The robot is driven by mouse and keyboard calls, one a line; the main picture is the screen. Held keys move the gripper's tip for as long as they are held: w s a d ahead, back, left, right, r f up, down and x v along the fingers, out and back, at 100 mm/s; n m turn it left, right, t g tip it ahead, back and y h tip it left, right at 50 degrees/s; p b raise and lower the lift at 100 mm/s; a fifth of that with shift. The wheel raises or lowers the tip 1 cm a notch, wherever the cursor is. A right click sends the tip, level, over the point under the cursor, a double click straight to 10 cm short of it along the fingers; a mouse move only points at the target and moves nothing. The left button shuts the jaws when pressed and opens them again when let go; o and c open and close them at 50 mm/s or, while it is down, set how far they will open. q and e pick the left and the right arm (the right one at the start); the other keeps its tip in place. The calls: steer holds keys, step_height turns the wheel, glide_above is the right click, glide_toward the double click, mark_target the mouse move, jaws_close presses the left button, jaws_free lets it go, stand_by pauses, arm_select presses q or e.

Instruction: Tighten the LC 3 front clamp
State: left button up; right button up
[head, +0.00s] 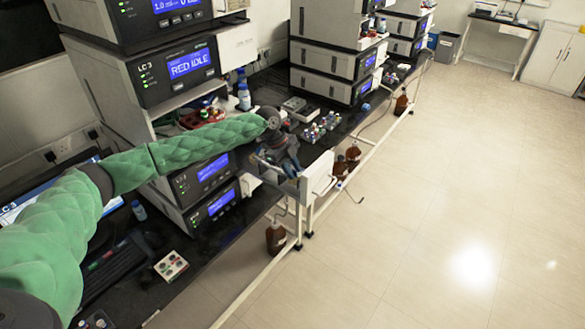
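The LC 3 unit (150,70) stands in the near stack on the black bench, with its screen reading RED IDLE. My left arm reaches in from the left, and my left gripper (290,172) is at the bench's front edge, right of the lower LC 3 stack. Its fingers are small and dark, and I cannot tell whether they are open or shut. A white panel-like fitting (319,176) is right beside the gripper, perhaps touching it. The front clamp cannot be made out clearly; the gripper and arm may hide it. My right gripper is not in view.
Several small coloured-cap vials (322,127) stand on the bench behind the gripper. Brown bottles (276,236) hang or stand along the white rail below the bench edge. A second stack (335,62) stands farther back. The pale floor to the right is clear.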

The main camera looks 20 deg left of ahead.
arm_select(q)
jaws_close()
